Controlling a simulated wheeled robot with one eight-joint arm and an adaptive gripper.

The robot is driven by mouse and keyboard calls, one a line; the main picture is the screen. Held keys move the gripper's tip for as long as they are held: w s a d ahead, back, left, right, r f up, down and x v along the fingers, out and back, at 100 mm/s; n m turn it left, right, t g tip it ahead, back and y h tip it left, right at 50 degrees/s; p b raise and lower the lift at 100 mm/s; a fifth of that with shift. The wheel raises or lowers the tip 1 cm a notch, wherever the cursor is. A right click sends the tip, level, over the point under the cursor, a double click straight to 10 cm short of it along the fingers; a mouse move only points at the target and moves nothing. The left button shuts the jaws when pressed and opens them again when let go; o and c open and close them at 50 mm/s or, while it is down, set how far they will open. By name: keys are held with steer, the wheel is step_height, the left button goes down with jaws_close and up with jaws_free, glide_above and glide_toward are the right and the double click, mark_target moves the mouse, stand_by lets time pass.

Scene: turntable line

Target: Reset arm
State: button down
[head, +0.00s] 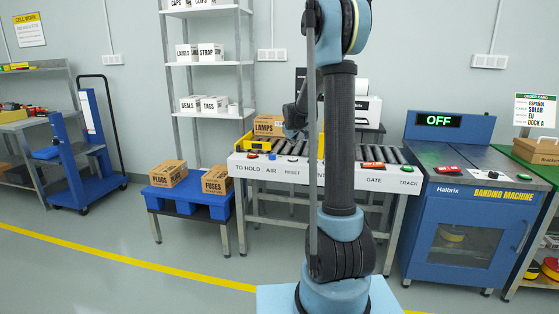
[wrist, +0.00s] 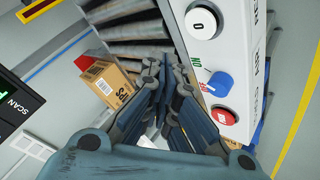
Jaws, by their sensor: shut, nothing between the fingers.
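My gripper (wrist: 160,62) is shut and empty in the wrist view, its dark fingers together above the near side of the roller line. In the head view my arm stands in front of the line and hides part of it; the gripper is partly hidden behind the arm. The white panel (head: 240,166) carries a red button (wrist: 223,117), a blue knob (wrist: 221,84) and a white button marked 0 (wrist: 201,22), by the labels TO HOLD, AIR and RESET. The fingers are left of these controls in the wrist view; no contact shows.
A LAMPS box (head: 268,125) sits on the line and shows left of the fingers in the wrist view (wrist: 105,86). PLUGS (head: 168,174) and FUSES (head: 216,180) boxes stand on a blue platform. The banding machine (head: 462,225) at right reads OFF. Floor at front left is clear.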

steer(key=s+d+r+m+g, duration=0.1)
steer(key=s+r+m+g, duration=0.1)
steer(key=s, duration=1.4)
steer(key=s+f+m+g, duration=0.1)
steer(key=s+f, duration=0.2)
steer(key=s, duration=1)
steer(key=s+f+m+g, duration=0.2)
steer(key=s+f, duration=0.2)
steer(key=s, duration=0.9)
steer(key=s+f+m+g+y, duration=0.1)
steer(key=s+f, duration=0.3)
steer(key=s, duration=0.9)
steer(key=shift+s+f+m+g, duration=0.25)
steer(key=shift+s+m+g, duration=0.15)
steer(key=shift+m, duration=0.3)
steer(key=shift+w+f, duration=0.2)
steer(key=shift+w, duration=0.3)
